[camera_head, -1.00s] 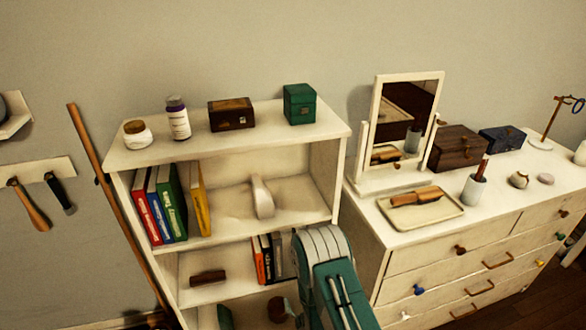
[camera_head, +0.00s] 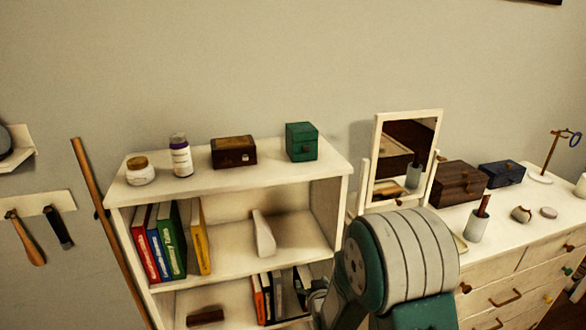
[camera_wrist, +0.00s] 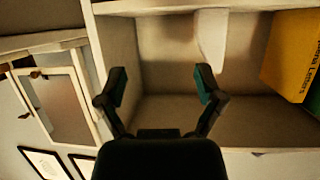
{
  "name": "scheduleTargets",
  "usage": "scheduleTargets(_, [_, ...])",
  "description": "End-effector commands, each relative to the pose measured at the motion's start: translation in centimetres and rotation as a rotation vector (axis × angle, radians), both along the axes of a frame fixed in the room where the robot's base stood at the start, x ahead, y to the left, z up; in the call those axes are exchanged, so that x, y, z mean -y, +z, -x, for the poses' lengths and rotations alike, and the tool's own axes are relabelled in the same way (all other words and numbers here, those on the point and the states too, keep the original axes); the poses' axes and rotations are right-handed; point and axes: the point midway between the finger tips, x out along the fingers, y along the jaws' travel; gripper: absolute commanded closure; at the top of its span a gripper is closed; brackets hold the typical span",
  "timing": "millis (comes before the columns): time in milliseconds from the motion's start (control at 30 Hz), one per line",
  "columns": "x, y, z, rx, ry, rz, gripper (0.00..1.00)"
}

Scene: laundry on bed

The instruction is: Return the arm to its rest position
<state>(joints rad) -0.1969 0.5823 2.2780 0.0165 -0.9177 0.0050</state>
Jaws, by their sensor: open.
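My gripper (camera_wrist: 161,88) is open in the wrist view, with its two dark, teal-padded fingers spread and nothing between them. It faces a shelf compartment of the white bookshelf (camera_head: 330,172); the view looks turned upside down. A white upright object (camera_head: 263,234) stands in that compartment, and it also shows beyond the fingers in the wrist view (camera_wrist: 211,40), apart from them. In the head view my teal and white arm (camera_head: 405,255) is bent in front of the bookshelf's right side and the dresser. The gripper is mostly hidden there.
Several books (camera_head: 172,240) stand at the shelf's left. A jar (camera_head: 139,171), a bottle (camera_head: 181,158), a brown box (camera_head: 233,152) and a green box (camera_head: 301,142) sit on top. A framed mirror (camera_head: 404,157) stands on the dresser (camera_head: 525,258), behind my arm.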

Motion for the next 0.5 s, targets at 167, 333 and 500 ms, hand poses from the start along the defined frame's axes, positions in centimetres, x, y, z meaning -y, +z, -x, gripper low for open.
scheduleTargets(167, [1.7, 5.0, 1.0, -0.084, -0.025, 0.013, 0.14])
scheduleTargets(333, [3.3, 9.0, 3.2, -0.176, -0.047, 0.027, 0.14])
scheduleTargets(500, [5.0, 12.7, 6.4, -0.268, -0.07, 0.039, 0.14])
